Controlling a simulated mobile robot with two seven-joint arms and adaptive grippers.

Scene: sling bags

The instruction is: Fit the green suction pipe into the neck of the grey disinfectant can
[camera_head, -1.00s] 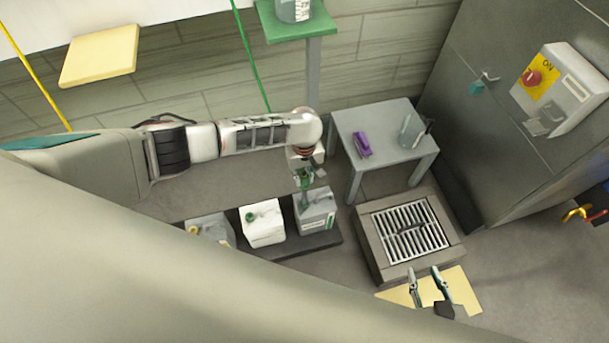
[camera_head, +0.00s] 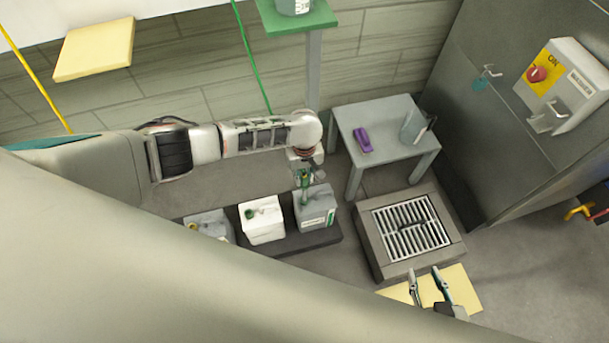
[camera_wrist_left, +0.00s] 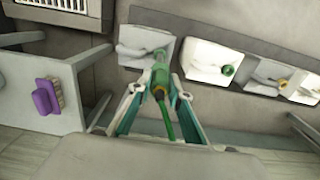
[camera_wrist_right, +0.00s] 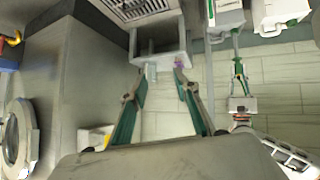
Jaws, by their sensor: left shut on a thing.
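The grey disinfectant can (camera_head: 317,212) is the right-hand one of the cans in a row in the head view; it also shows in the left wrist view (camera_wrist_left: 135,50). My left gripper (camera_head: 305,177) is above this can and shut on the green suction pipe (camera_wrist_left: 160,77). The pipe points down toward the can's top in the head view (camera_head: 304,190). The neck is hidden behind the pipe, so I cannot tell whether the tip is inside it. My right gripper (camera_head: 428,283) is open and empty, far to the right of the cans.
A white can (camera_head: 263,224) and another grey can (camera_head: 208,227) stand left on the same dark plinth (camera_head: 297,240). A small grey table (camera_head: 380,125) bears a purple brush (camera_head: 362,139) and a clear jug (camera_head: 411,127). A floor drain (camera_head: 410,228) lies to the right.

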